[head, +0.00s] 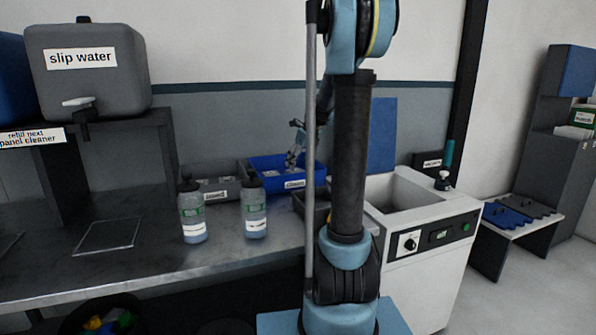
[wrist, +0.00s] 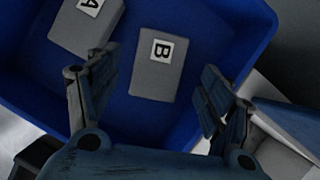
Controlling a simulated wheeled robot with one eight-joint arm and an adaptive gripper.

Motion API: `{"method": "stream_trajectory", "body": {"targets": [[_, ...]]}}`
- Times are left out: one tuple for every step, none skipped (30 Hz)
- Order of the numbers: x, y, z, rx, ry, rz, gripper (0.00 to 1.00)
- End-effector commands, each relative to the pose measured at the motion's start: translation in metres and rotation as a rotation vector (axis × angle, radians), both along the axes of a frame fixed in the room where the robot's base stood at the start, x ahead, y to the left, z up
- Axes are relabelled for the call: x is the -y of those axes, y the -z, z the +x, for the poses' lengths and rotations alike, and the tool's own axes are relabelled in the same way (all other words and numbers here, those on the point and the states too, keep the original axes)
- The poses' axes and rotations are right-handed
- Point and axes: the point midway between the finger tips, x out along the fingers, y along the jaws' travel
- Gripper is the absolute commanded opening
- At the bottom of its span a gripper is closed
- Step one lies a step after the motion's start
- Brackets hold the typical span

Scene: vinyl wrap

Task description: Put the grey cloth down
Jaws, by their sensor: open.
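Two grey, flat, cloth-like pieces lie in a blue bin (wrist: 245,42) in the wrist view. One grey piece (wrist: 152,80) bears a label B and lies near the middle, between my fingers in the picture. The other grey piece (wrist: 72,28) bears a label A and lies to the upper left. My gripper (wrist: 155,88) is open, its fingers spread wide over the bin, with nothing between them that I can see held.
A grey bin (head: 213,183) stands left of the blue one. Two spray bottles (head: 192,212) and (head: 254,206) stand on the metal bench (head: 140,225) in front. A white sink unit (head: 430,235) is to the right. A slip water tank (head: 88,70) stands on a shelf at left.

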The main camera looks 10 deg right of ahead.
Motion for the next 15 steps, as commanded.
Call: {"method": "stream_trajectory", "body": {"targets": [[0.002, -0.009, -0.004, 0.0, 0.001, 0.0, 0.74], [0.004, -0.015, -0.006, 0.0, 0.002, 0.001, 0.74], [0.005, -0.022, -0.008, 0.0, 0.002, 0.001, 0.74], [0.007, -0.027, -0.01, 0.0, 0.002, 0.001, 0.74], [0.008, -0.032, -0.012, 0.0, 0.001, 0.0, 0.74], [0.009, -0.038, -0.013, 0.0, 0.001, 0.0, 0.74], [0.01, -0.042, -0.015, 0.0, 0.001, 0.0, 0.74], [0.011, -0.046, -0.017, 0.0, 0.001, 0.0, 0.74], [0.012, -0.051, -0.018, 0.0, 0.001, 0.0, 0.74], [0.013, -0.055, -0.019, 0.0, 0.001, 0.0, 0.74], [0.014, -0.058, -0.02, 0.0, 0.001, 0.0, 0.74], [0.015, -0.061, -0.021, 0.0, 0.001, 0.0, 0.74], [0.015, -0.063, -0.022, 0.0, 0.001, 0.0, 0.74], [0.015, -0.065, -0.022, 0.0, 0.001, 0.0, 0.74], [0.016, -0.067, -0.023, 0.0, 0.001, 0.0, 0.74]]}}
